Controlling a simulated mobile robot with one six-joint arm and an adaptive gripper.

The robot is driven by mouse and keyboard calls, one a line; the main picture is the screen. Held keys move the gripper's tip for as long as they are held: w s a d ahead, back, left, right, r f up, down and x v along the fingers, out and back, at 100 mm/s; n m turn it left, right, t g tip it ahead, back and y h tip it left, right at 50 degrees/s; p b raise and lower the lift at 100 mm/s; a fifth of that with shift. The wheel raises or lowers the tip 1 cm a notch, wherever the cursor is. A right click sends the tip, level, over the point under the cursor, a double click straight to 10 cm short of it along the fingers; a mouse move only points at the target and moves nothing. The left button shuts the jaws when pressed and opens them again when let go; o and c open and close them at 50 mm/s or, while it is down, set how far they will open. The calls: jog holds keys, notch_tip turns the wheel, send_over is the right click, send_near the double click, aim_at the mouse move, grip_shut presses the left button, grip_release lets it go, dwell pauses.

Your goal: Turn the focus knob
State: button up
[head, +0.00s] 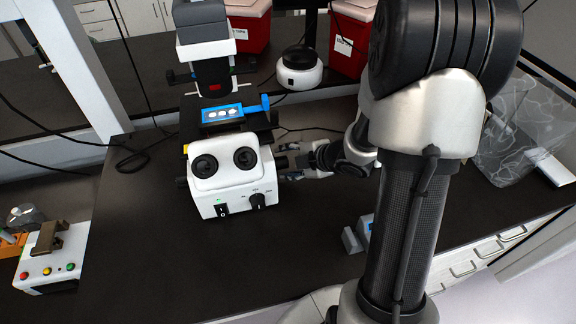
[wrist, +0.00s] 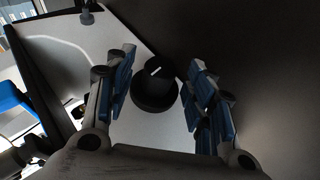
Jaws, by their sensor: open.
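The white microscope (head: 225,165) stands on the dark bench, with two black eyepieces on top and a rocker switch and a small dial on its front. The focus knob (head: 281,162) shows as a dark stub on its right side. In the wrist view the knob (wrist: 153,92) is black and round, with a white line, on a white panel. My gripper (head: 287,164) is at the microscope's right side. It is open in the wrist view (wrist: 162,68), with one blue-padded finger on each side of the knob. Gaps show between knob and fingers.
A blue slide holder (head: 222,114) sits on the stage. Red bins (head: 250,28) and a round white device (head: 299,70) stand behind. A white button box (head: 52,262) is at the front left. The bench front is mostly clear.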

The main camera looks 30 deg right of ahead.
jog(key=shift+w+a+f, duration=0.1)
jog(key=shift+w+f, duration=0.2)
jog(key=c, duration=1.1)
jog(key=shift+o, duration=0.2)
jog(key=p, duration=0.3)
jog(key=shift+r+g+p, duration=0.3)
jog(key=shift+r+p, duration=0.1)
jog(key=g+p, duration=0.1)
jog(key=p, duration=0.3)
jog(key=shift+w+r, duration=0.1)
jog(key=shift+m+p, duration=0.3)
jog(key=shift+p, duration=0.5)
jog(key=g+p, duration=0.1)
jog(key=p, duration=0.3)
jog(key=g+p, duration=0.1)
jog(key=p, duration=0.4)
jog(key=shift+w+r, duration=0.1)
jog(key=shift+w, duration=0.15)
jog(key=shift+y+p, duration=0.3)
jog(key=shift+p, duration=0.85)
jog(key=shift+f+g, duration=0.3)
